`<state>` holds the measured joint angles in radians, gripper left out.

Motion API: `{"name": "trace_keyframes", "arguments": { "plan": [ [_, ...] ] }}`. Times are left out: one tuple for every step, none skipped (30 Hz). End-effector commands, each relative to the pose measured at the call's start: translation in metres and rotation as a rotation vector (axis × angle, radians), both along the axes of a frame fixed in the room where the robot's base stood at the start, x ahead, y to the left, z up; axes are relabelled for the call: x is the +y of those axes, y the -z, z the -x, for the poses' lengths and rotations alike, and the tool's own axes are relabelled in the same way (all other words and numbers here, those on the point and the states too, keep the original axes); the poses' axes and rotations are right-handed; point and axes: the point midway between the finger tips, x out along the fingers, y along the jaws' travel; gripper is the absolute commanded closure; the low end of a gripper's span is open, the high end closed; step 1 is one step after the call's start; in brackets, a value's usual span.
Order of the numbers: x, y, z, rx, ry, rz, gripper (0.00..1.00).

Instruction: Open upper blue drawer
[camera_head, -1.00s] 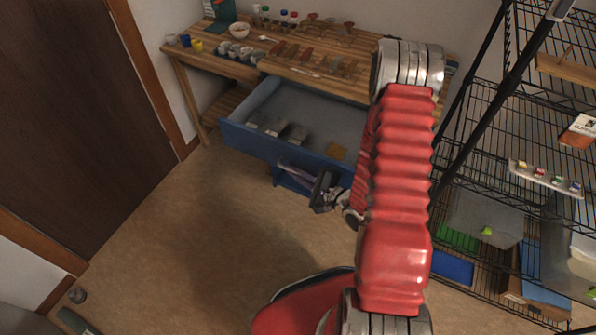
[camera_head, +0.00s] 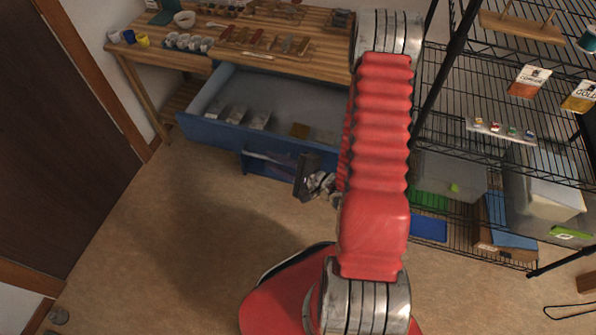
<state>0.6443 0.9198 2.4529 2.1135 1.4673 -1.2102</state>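The upper blue drawer (camera_head: 225,133) stands pulled out from under the wooden workbench, its inside showing from above. My red arm hides the drawer's right end.
The wooden workbench (camera_head: 290,58) carries cups, a bowl and tools. A black wire shelf rack (camera_head: 450,145) with bins and boxes stands close on the right of my arm. A brown door (camera_head: 50,130) is on the left. The floor (camera_head: 160,240) at left front is clear.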

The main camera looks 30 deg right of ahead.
Motion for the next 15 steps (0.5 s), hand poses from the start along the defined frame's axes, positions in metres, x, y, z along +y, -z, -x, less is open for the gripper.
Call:
{"name": "trace_keyframes", "arguments": {
  "plan": [
    [-0.003,-0.001,0.006,0.001,0.003,-0.001,0.83],
    [-0.005,-0.002,0.009,0.001,0.004,-0.002,0.83],
    [-0.006,-0.003,0.012,0.002,0.004,-0.002,0.83],
    [-0.007,-0.003,0.015,0.001,0.003,-0.002,0.83],
    [-0.009,-0.004,0.018,0.001,0.003,-0.001,0.83],
    [-0.010,-0.005,0.021,0.001,0.003,-0.001,0.83],
    [-0.012,-0.006,0.024,0.001,0.003,-0.001,0.83],
    [-0.013,-0.006,0.027,0.001,0.003,-0.001,0.83],
    [-0.014,-0.007,0.031,0.002,0.004,-0.002,0.83],
    [-0.015,-0.008,0.034,0.002,0.004,-0.002,0.83],
    [-0.017,-0.008,0.036,0.002,0.004,-0.002,0.83],
    [-0.018,-0.009,0.039,0.002,0.004,-0.002,0.83],
    [-0.020,-0.010,0.042,0.001,0.003,-0.001,0.83],
    [-0.021,-0.010,0.045,0.002,0.004,0.000,0.83],
    [-0.022,-0.011,0.048,0.002,0.004,0.000,0.83]
  ]
}}
